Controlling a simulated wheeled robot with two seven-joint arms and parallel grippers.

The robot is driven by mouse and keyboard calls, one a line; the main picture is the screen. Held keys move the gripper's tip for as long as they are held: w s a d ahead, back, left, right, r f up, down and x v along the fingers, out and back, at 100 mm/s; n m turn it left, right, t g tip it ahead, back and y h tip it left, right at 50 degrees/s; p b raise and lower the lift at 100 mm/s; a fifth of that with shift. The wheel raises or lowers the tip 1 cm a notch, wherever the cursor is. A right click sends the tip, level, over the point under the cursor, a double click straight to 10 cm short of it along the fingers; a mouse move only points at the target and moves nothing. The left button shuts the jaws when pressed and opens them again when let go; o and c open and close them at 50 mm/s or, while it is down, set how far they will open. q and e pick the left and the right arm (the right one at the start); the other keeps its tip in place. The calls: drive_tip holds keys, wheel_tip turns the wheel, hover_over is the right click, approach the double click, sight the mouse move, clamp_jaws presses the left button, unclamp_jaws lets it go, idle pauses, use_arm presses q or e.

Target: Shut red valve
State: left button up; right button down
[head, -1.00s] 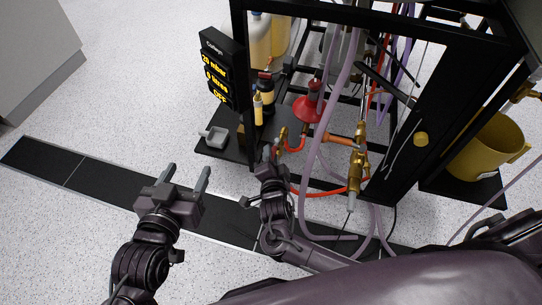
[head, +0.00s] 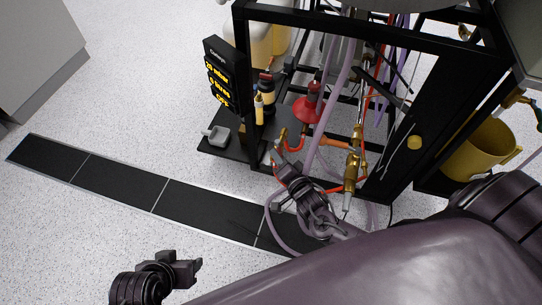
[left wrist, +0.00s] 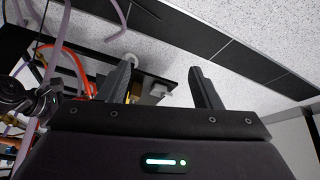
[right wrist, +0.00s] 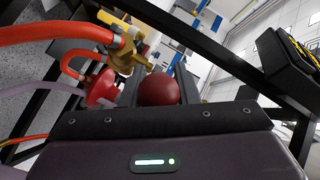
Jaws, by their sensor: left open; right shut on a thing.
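The red valve's round dark red knob (right wrist: 158,88) sits between the fingers of my right gripper (right wrist: 160,92) in the right wrist view. The gripper is shut on it. A brass fitting (right wrist: 125,48) with orange-red hoses is just beyond and left of the knob. In the head view my right gripper (head: 280,160) is at the frame's front, beside the brass valve body (head: 282,139); the knob is hidden there by the gripper. My left gripper (head: 198,264) is low in the head view, away from the frame. In the left wrist view its fingers (left wrist: 165,82) are open and empty.
A black frame (head: 241,60) with a yellow-lettered display (head: 222,77) surrounds the burner parts. A red flared piece (head: 308,108) and a second brass fitting (head: 353,165) stand near the valve. Purple hoses hang around my right arm. Floor at left is clear.

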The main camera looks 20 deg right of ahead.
drive_tip(key=c, duration=1.4)
unclamp_jaws()
use_arm(q)
drive_tip(key=shift+s+a+r+g+y+p, duration=0.1)
drive_tip(key=shift+s+a+g+y+p, duration=0.15)
drive_tip(key=shift+a+p, duration=0.25)
drive_tip(key=shift+s+a+r+g+y+p, duration=0.15)
drive_tip(key=shift+a+g+p, duration=0.1)
drive_tip(key=shift+a+p, duration=0.25)
use_arm(e)
drive_tip(key=shift+v, duration=3.95)
use_arm(q)
drive_tip(key=shift+a, duration=0.1)
